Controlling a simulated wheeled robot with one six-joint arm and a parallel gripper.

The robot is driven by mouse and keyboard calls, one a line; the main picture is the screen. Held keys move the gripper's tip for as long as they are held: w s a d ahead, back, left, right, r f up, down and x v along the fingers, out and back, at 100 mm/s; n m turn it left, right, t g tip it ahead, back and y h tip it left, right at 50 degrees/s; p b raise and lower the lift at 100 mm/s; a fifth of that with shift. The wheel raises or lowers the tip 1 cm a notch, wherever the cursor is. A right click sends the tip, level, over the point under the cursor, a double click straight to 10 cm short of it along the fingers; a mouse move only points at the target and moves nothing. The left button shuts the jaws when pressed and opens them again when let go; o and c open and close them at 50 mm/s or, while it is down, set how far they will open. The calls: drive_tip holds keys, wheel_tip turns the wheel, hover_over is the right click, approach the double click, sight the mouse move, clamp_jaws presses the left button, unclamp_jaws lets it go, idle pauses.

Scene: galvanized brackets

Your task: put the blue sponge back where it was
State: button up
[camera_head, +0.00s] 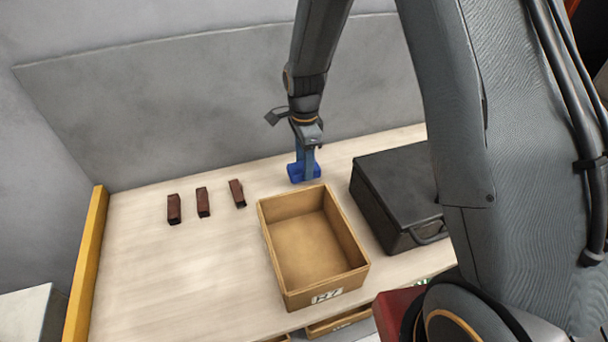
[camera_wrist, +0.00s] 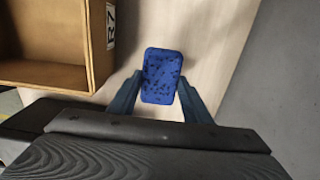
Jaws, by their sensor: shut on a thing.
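The blue sponge (camera_head: 296,174) is between the fingers of my gripper (camera_head: 305,163), behind the open wooden box and near the back of the table. In the wrist view the sponge (camera_wrist: 161,70) is a rounded blue block with dark speckles. The two fingers of my gripper (camera_wrist: 160,83) close on its sides. The sponge is at or just above the tabletop; I cannot tell whether it touches.
The empty wooden box (camera_head: 346,235) stands just in front of the sponge. A black case (camera_head: 395,190) is to the right. Three dark red-brown pieces (camera_head: 203,202) stand in a row to the left. The table's (camera_head: 170,275) front left is clear. A grey wall (camera_head: 190,110) rises behind.

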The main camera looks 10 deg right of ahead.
drive_tip(key=shift+f+p, duration=0.65)
drive_tip(key=shift+f, duration=1.95)
drive_tip(key=shift+f, duration=0.1)
drive_tip(key=o, duration=1.1)
